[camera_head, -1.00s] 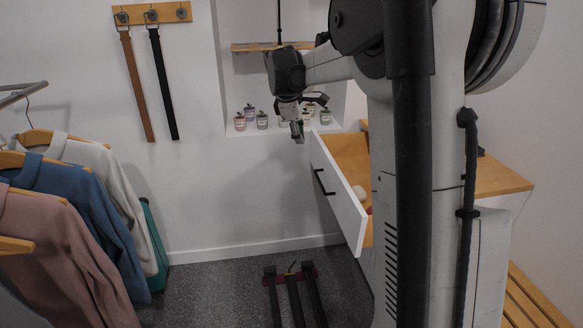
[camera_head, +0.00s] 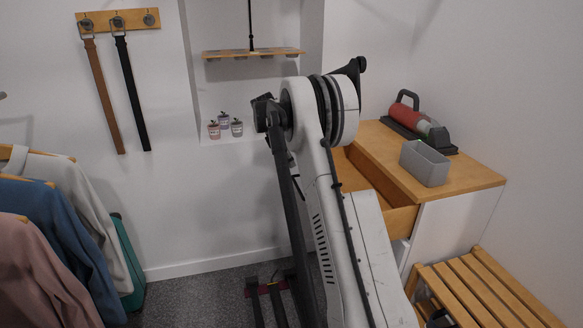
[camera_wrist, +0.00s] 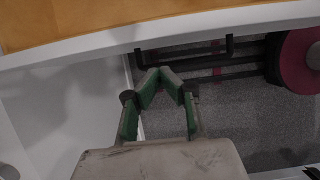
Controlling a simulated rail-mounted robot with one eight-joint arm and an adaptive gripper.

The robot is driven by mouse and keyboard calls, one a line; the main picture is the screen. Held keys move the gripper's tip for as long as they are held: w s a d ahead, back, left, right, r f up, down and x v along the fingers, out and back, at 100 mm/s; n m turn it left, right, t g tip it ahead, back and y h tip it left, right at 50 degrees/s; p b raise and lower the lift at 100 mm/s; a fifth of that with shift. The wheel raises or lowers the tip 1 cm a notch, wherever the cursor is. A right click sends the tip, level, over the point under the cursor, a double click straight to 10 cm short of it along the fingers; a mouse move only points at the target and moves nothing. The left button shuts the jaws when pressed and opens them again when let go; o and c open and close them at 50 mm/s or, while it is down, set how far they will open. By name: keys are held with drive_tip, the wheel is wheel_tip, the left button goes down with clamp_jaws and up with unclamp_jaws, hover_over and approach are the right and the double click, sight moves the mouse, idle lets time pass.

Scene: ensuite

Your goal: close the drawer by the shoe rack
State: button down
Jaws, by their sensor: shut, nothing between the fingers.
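The drawer (camera_head: 399,219) is pulled open from the wooden-topped cabinet (camera_head: 479,180), above and behind the slatted wooden shoe rack (camera_head: 487,292). My arm hides much of the drawer in the head view. In the wrist view, its wooden inside (camera_wrist: 80,18) and white front edge (camera_wrist: 100,46) cross the top, with a dark handle (camera_wrist: 190,54) below the edge. My gripper (camera_wrist: 160,75) is shut and empty, with green inner faces, on the outer side of the drawer front. Its tips appear near the handle; I cannot tell if they touch. The head view hides my gripper.
A grey bin (camera_head: 424,163) and a red and grey device (camera_head: 416,121) stand on the cabinet top. Hanging clothes (camera_head: 45,245) and a green case (camera_head: 128,265) are at left. Small jars (camera_head: 224,125) sit in the wall niche.

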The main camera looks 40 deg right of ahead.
drive_tip(key=b+x, duration=0.1)
drive_tip(key=x, duration=0.7)
drive_tip(key=shift+b, duration=0.4)
drive_tip(key=shift+f, duration=0.1)
